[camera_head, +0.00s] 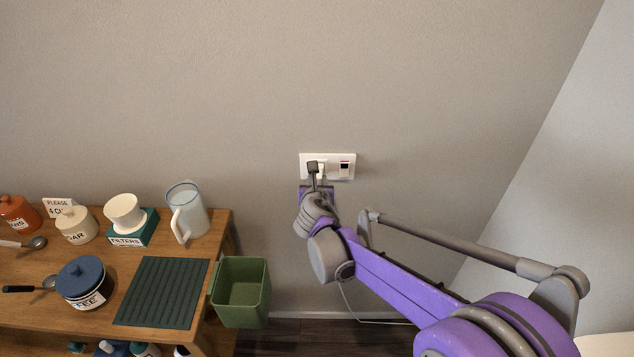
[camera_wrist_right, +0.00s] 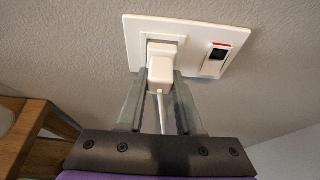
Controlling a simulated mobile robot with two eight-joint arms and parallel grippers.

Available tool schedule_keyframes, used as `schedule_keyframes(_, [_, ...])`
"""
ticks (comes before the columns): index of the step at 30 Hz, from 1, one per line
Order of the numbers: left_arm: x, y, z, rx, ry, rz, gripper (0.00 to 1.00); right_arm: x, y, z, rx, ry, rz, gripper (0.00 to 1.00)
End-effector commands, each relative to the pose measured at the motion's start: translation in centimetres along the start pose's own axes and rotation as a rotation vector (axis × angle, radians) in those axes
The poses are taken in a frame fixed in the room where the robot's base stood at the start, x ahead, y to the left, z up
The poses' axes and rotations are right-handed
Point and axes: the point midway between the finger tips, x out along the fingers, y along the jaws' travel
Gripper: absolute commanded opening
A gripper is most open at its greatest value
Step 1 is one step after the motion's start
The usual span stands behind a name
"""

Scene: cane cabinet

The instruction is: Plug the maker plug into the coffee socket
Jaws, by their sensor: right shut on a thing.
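The white coffee socket (camera_head: 331,160) is a plate on the wall in the head view; it also fills the upper middle of the right wrist view (camera_wrist_right: 137,32). My right gripper (camera_head: 317,178) is right at the plate's left half. In the right wrist view my right gripper (camera_wrist_right: 160,88) is shut on the white maker plug (camera_wrist_right: 161,71), whose cord runs down between the fingers. The plug is up against the plate's left outlet. Its prongs are hidden, so I cannot tell how deep it sits. My left gripper is not in view.
A switch with a red mark (camera_wrist_right: 219,51) is on the plate's right half. A wooden shelf (camera_head: 226,222) with jars, a pitcher (camera_head: 187,208) and a green mat (camera_head: 162,291) stands at left. A green bin (camera_head: 240,291) hangs at its right end. The wall around the plate is clear.

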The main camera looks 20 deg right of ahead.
Motion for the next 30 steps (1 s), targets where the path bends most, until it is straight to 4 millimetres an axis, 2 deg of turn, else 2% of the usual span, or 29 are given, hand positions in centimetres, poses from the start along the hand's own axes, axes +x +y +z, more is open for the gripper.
schedule_keyframes(9, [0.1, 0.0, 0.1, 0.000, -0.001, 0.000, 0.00, 0.5, 0.0, 0.2, 0.000, 0.000, 0.000, 0.00])
schedule_keyframes(10, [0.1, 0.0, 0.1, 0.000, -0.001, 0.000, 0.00, 0.5, 0.0, 0.2, 0.000, 0.000, 0.000, 0.36])
schedule_keyframes(15, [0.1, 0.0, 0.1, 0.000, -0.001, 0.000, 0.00, 0.4, 0.0, 0.2, 0.000, 0.000, 0.000, 0.67])
schedule_keyframes(16, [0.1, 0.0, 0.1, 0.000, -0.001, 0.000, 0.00, 0.4, 0.0, 0.2, 0.000, 0.000, 0.000, 0.69])
schedule_keyframes(25, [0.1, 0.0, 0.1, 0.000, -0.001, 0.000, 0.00, 0.3, 0.0, 0.2, 0.000, 0.000, 0.000, 0.69])
schedule_keyframes(30, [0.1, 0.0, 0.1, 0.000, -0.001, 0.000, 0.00, -1.4, 0.1, 0.2, 0.000, 0.000, 0.003, 0.69])
